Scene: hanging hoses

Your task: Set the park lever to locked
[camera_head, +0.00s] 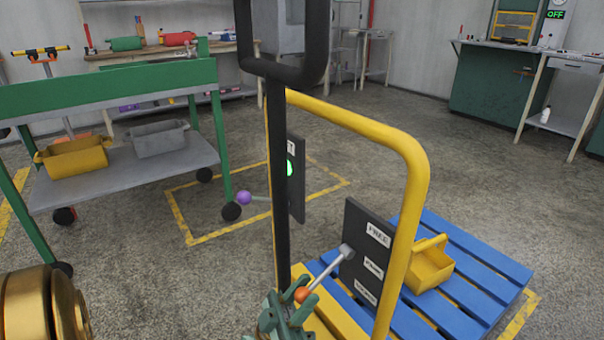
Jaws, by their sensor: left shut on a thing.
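The park lever has a grey stem (326,272) and an orange knob (302,295). It comes out of a dark plate (352,222) on the yellow frame and slants down to the left. The plate carries a top label reading FREE (378,235), a middle label (373,268) and a lower label (365,292); the last two are too small to read surely. I cannot tell which label the lever stands at. My left gripper (291,306), dark green, is shut on the orange knob, its fingers partly covering it. My right gripper is not in view.
A yellow tube frame (415,190) and a black post (277,180) rise close around the lever. A purple-knobbed lever (243,198) is beyond the post. A blue pallet (480,275) with a yellow bin (428,268) lies right. A green cart (110,95) stands left.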

